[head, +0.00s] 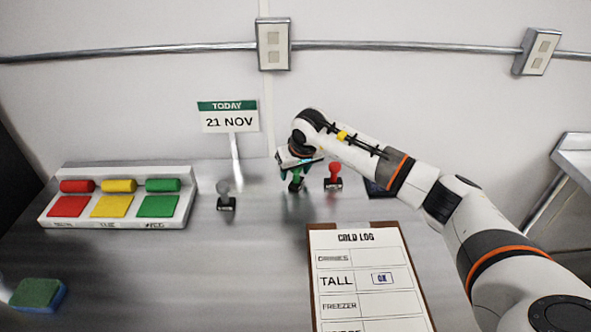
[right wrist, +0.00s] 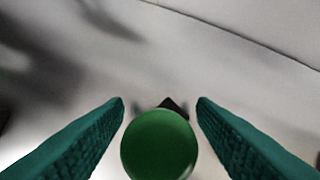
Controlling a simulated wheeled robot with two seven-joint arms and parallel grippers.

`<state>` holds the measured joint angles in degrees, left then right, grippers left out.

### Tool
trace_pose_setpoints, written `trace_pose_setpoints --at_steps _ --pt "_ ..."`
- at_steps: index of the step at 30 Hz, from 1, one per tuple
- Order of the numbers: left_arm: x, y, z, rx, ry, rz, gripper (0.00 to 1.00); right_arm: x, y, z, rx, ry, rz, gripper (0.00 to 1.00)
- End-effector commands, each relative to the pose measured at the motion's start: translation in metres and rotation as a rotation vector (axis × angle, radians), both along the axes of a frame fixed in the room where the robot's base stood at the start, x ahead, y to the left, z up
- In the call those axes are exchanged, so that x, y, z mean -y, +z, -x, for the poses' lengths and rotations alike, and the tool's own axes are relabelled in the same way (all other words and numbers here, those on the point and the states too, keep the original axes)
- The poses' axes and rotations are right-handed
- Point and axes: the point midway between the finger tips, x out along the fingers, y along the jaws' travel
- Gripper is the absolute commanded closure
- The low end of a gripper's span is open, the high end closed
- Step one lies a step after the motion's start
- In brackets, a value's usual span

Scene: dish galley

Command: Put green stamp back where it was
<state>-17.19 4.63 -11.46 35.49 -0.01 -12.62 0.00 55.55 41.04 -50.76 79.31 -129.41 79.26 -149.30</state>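The green stamp (head: 296,184) stands on the counter below my right gripper, between the grey stamp and the red stamp; the gripper partly hides it. In the right wrist view its round green knob (right wrist: 160,145) lies between the two teal fingers, with part of its dark base (right wrist: 174,105) showing beyond. My right gripper (head: 297,171) is open around the knob, with a gap visible on each side. It also shows in the right wrist view (right wrist: 161,103). My left gripper is not in view.
A grey stamp (head: 225,197) and a red stamp (head: 334,176) stand on either side. A clipboard (head: 318,229) lies in front, with an OK mark on its TALL row. A date sign (head: 229,117), a red-yellow-green button box (head: 115,219) and a sponge (head: 37,293) are left.

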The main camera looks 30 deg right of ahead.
Motion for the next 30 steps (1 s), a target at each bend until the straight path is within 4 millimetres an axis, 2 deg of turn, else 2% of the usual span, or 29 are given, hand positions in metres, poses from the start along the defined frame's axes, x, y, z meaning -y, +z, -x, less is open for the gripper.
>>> trace_pose_setpoints --at_steps 11,14,24,30 --pt "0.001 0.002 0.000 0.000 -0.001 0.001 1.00 0.000 0.007 0.001 0.001 0.001 0.000 0.49" --pt "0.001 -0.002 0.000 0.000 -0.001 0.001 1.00 0.000 0.021 0.007 0.004 0.003 0.001 0.49" --pt "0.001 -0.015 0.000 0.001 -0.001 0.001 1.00 -0.002 0.088 0.035 0.004 0.001 0.001 0.49" --pt "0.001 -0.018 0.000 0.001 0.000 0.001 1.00 -0.003 0.110 0.044 0.002 0.001 0.000 0.49"
